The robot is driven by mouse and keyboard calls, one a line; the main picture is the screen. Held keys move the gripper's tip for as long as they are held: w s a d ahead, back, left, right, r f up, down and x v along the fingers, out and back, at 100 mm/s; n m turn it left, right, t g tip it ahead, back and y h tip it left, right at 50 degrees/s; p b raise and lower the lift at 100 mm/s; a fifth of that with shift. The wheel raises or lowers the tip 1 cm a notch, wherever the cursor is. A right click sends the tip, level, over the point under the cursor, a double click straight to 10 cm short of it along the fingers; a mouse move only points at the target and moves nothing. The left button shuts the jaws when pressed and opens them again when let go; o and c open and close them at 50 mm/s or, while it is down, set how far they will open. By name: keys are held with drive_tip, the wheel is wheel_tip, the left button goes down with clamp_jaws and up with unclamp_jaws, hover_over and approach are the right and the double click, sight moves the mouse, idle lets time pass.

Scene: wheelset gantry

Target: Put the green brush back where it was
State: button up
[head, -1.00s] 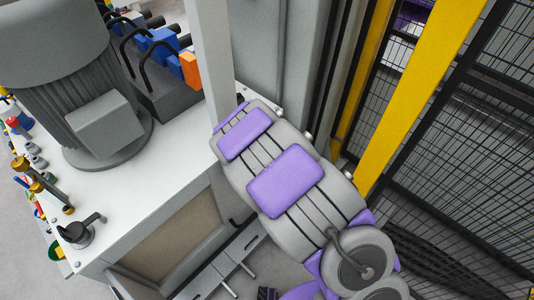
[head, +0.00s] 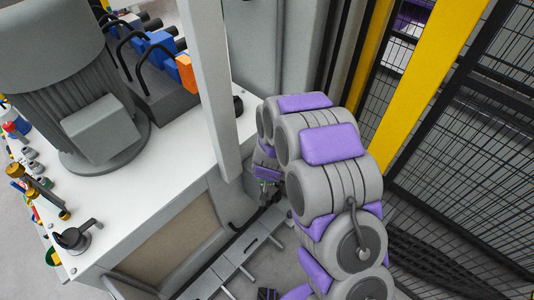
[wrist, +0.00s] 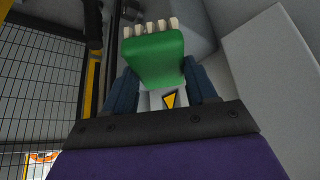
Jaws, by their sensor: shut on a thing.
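The green brush (wrist: 155,60) has a broad green body with a row of pale bristle tufts at its top end in the wrist view. My gripper (wrist: 163,84) is shut on it, with a dark blue finger on either side of the green body. The bristles point away from the gripper. In the head view my gripper (head: 265,190) is small and partly hidden at the end of the folded arm, low beside the white cabinet. The place where the brush was cannot be told from these frames.
A white-topped cabinet (head: 150,180) with a grey motor (head: 95,120) and blue valves (head: 160,50) stands at left. A pale upright post (head: 208,80) rises at its corner. A yellow post (head: 425,80) and black mesh fence (head: 470,170) close off the right.

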drive_tip(key=w, duration=0.2)
drive_tip(key=w+p, duration=0.1)
drive_tip(key=w, duration=0.2)
drive_tip(key=w+a, duration=0.1)
drive_tip(key=w, duration=0.1)
drive_tip(key=shift+w+f+p, duration=0.15)
drive_tip(key=shift+f+p, duration=0.15)
drive_tip(key=shift+f, duration=0.1)
drive_tip(key=shift+w+d+b, duration=0.15)
drive_tip(key=shift+w+b, duration=0.55)
drive_tip(key=shift+b, duration=0.05)
drive_tip(key=shift+w+f+b, duration=0.15)
drive_tip(key=shift+w+b, duration=0.15)
drive_tip(key=shift+w, duration=0.05)
drive_tip(key=shift+a+r+p, duration=0.3)
drive_tip(key=shift+p, duration=0.55)
drive_tip(key=w+p, duration=0.1)
drive_tip(key=p, duration=0.2)
drive_tip(key=shift+a, duration=0.2)
drive_tip(key=p, duration=0.2)
drive_tip(key=shift+w+p, duration=0.35)
drive_tip(key=shift+w, duration=0.05)
drive_tip(key=p, duration=0.3)
drive_tip(key=shift+w+d+f+p, duration=0.15)
drive_tip(key=shift+w+p, duration=0.15)
drive_tip(key=shift+w, duration=0.05)
drive_tip(key=shift+f, duration=0.15)
